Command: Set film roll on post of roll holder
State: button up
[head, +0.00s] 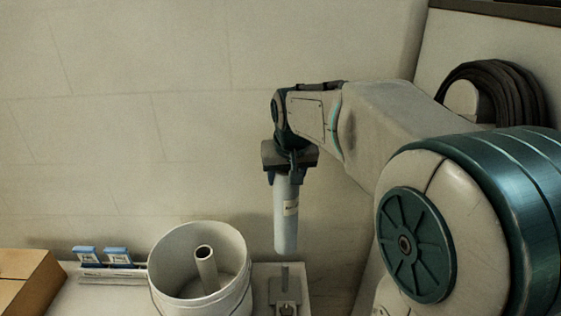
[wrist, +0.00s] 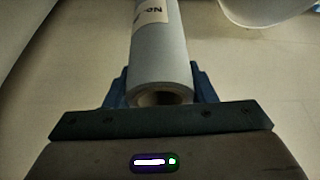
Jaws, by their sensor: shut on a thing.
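My gripper (head: 290,172) is shut on the top end of the film roll (head: 286,222), a pale blue-grey cylinder with a small label. The roll hangs upright, or nearly so, in the head view. In the wrist view the roll (wrist: 160,50) runs away from the jaws (wrist: 160,90), with its hollow end towards the camera. The roll holder (head: 285,309) stands at the lower edge of the head view. Its thin grey post (head: 285,277) rises below the roll's lower end, with a small gap between them in the picture. The wrist view does not show the post.
A white bucket (head: 160,270) with a tube (head: 206,268) leaning inside stands just left of the holder. Two blue-and-white boxes (head: 118,256) and a cardboard box (head: 25,283) are farther left. A coiled black hose (head: 520,95) hangs at the right. The wall behind is bare.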

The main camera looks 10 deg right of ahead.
jog(key=shift+w+f+b, duration=0.1)
jog(key=shift+f+b, duration=2.05)
jog(key=shift+f, duration=0.95)
notch_tip(320, 180, down, 13)
jog(key=b, duration=1.1)
jog(key=shift+f, duration=0.15)
jog(key=shift+f+b, duration=0.65)
dwell(1.0)
jog(key=o, duration=1.3)
jog(key=shift+c, duration=0.2)
jog(key=shift+r, duration=0.1)
